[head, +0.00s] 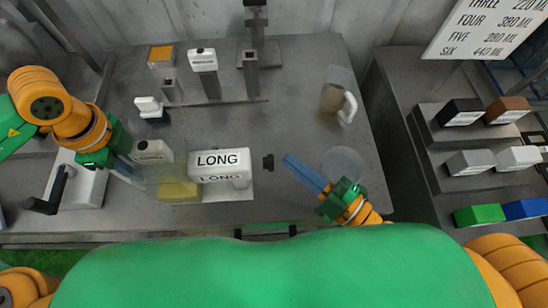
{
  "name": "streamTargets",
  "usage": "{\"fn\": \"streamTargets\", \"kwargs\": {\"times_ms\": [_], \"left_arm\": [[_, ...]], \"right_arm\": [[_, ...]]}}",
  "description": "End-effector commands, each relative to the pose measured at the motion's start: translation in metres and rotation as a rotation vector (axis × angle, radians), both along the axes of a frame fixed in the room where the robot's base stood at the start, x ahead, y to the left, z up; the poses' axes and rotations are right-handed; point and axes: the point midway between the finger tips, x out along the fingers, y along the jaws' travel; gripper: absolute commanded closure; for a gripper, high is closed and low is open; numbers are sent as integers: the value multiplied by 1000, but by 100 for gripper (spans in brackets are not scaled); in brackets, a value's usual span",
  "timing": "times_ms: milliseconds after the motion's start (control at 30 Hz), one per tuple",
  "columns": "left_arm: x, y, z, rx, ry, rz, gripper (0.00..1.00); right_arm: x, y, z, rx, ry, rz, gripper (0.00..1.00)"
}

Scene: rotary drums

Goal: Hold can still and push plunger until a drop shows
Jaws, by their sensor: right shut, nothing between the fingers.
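I cannot make out for certain which thing is the can. A white block marked LONG (222,160) stands mid-table, with a clear box holding something yellow (178,190) at its left. A black knob (268,162), possibly the plunger, is just right of the block, with a small gap visible between them. My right gripper (289,160) is shut and empty, its blue fingers pointing left at the knob, a little apart from it in the picture. My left gripper (134,178) is beside the clear box's left side; its fingers are hard to make out. No drop is visible.
A jug with brown contents and a white handle (348,107) stands at the back right. A clear round thing (343,160) is behind my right gripper. Grey posts (251,75) stand at the back. A crank box (85,185) is at left. Table between jug and posts is clear.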

Motion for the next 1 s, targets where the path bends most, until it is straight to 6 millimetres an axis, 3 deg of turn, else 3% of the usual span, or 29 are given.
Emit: {"fn": "streamTargets", "kwargs": {"times_ms": [1000], "left_arm": [[0,0,0,-1,-1,0,100]], "right_arm": [[0,12,0,0,0,0,100]]}}
